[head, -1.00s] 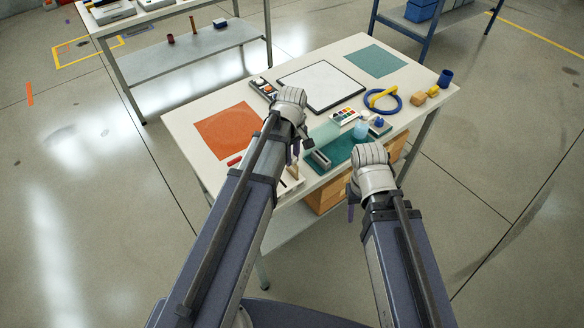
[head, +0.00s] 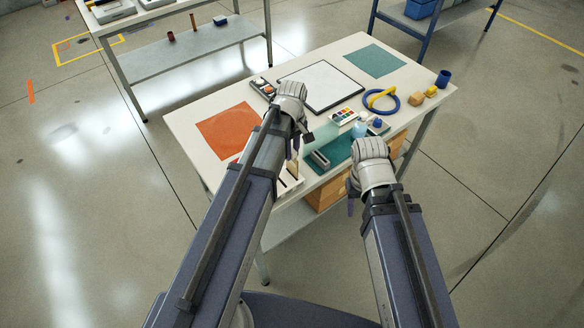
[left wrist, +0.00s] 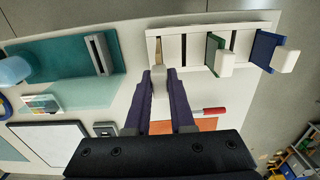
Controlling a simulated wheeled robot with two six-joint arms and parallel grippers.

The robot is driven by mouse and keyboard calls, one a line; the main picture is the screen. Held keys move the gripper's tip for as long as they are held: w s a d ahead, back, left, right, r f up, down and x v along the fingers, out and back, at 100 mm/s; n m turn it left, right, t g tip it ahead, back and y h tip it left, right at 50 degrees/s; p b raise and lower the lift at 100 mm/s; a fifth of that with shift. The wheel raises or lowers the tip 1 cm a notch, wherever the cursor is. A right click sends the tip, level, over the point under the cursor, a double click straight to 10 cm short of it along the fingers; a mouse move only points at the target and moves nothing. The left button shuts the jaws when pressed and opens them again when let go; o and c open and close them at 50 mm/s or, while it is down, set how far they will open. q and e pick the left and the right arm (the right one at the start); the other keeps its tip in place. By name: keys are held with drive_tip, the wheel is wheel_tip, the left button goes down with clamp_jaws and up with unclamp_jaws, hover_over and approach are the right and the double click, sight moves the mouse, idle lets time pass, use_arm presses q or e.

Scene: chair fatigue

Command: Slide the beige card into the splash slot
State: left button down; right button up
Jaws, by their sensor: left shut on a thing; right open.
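My left gripper (left wrist: 160,98) is shut on the pale handle (left wrist: 160,82) of what looks like the beige card, seen nearly edge-on. The card is at the left end of a white slotted rack (left wrist: 193,50); I cannot tell how deep it sits in a slot. A green card (left wrist: 213,48) and a blue card (left wrist: 262,48), both with white handles, stand in the rack. A grey slotted block (left wrist: 102,55) lies on the teal mat (left wrist: 60,62). I cannot read which slot is the splash one. My right gripper (head: 354,190) is open, by the table's front edge, its fingers mostly hidden.
On the table (head: 190,118) are an orange mat (head: 228,130), a white board (head: 320,86), a blue ring (head: 382,98), a paint palette (head: 344,116) and a pale blue bottle (head: 359,130). A red-handled tool (left wrist: 208,111) lies beside the rack.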

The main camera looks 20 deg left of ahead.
idle(0.3)
use_arm(q)
wheel_tip(320, 180, up, 4)
drive_tip(key=p, duration=0.4)
use_arm(e)
wheel_tip(320, 180, up, 4)
drive_tip(key=shift+r, duration=0.1)
